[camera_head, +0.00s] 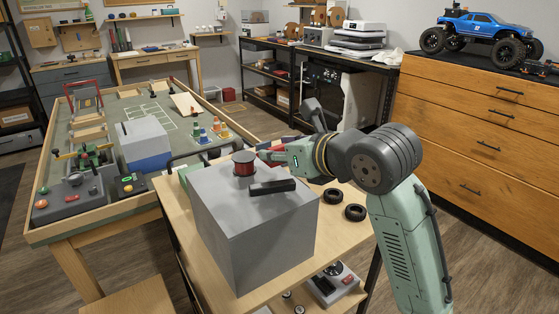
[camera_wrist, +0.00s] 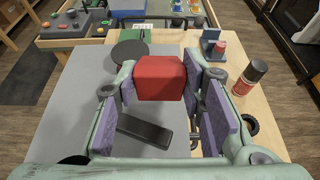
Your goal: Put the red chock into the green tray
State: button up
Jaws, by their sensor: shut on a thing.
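The red chock (camera_wrist: 160,78) is between the purple-padded fingers of my gripper (camera_wrist: 165,95) in the wrist view, and the fingers are shut on it. It is held above the top of a large grey box (camera_wrist: 85,110). In the head view, my gripper (camera_head: 268,154) is over the back of that box, and only a little of the chock's red shows. A green surface, probably the green tray (camera_wrist: 133,37), lies beyond the box in the wrist view, ahead and slightly left of the chock. Its near part is hidden by the box.
A red cylinder with a dark top (camera_head: 243,163) and a black bar (camera_head: 271,187) stand on the box. Right of the box are black tyres (camera_head: 355,212), a spray can (camera_wrist: 249,77) and a blue stand (camera_wrist: 210,42). A cluttered workbench (camera_head: 95,222) stands left.

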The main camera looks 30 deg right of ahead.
aim_at(279, 165)
jog(key=shift+w+f, duration=0.15)
jog(key=f+b, duration=0.1)
jog(key=f, duration=0.2)
jog(key=shift+s+f, duration=0.1)
jog(key=shift+s, duration=0.1)
grip_shut()
jog(key=shift+w+f, duration=0.15)
jog(key=shift+f, duration=0.05)
jog(key=o, duration=0.8)
grip_release()
jog(key=o, duration=0.4)
jog(key=shift+r, duration=0.15)
